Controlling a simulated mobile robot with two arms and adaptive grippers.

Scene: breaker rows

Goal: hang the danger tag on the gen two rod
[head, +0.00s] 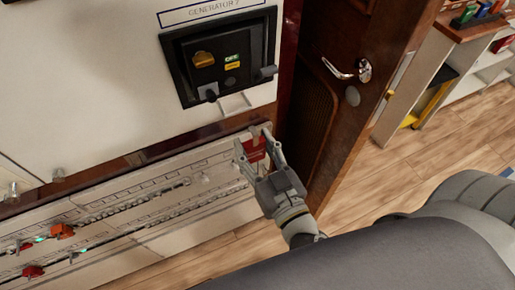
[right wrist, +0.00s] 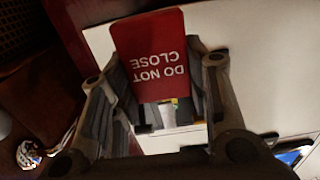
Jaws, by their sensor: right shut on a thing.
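The danger tag (right wrist: 150,45) is a red plate with white "DO NOT CLOSE" lettering, upside down in the right wrist view. My right gripper (head: 254,145) is shut on the tag, and a bit of red (head: 254,153) shows between its fingers in the head view. The gripper is below and slightly right of the "GENERATOR 2" panel (head: 223,20). That panel has a black recessed breaker unit (head: 228,58) with a yellow knob. A short dark rod (head: 267,72) sticks out at the unit's right side. The tag is apart from it. My left gripper is not in view.
A lower panel with rows of small switches (head: 120,215) runs along the left, with orange-red pieces (head: 62,231) on it. A brown wooden door (head: 335,90) with a metal handle stands right of the gripper. Wooden floor (head: 420,150) and a shelf (head: 470,75) lie farther right.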

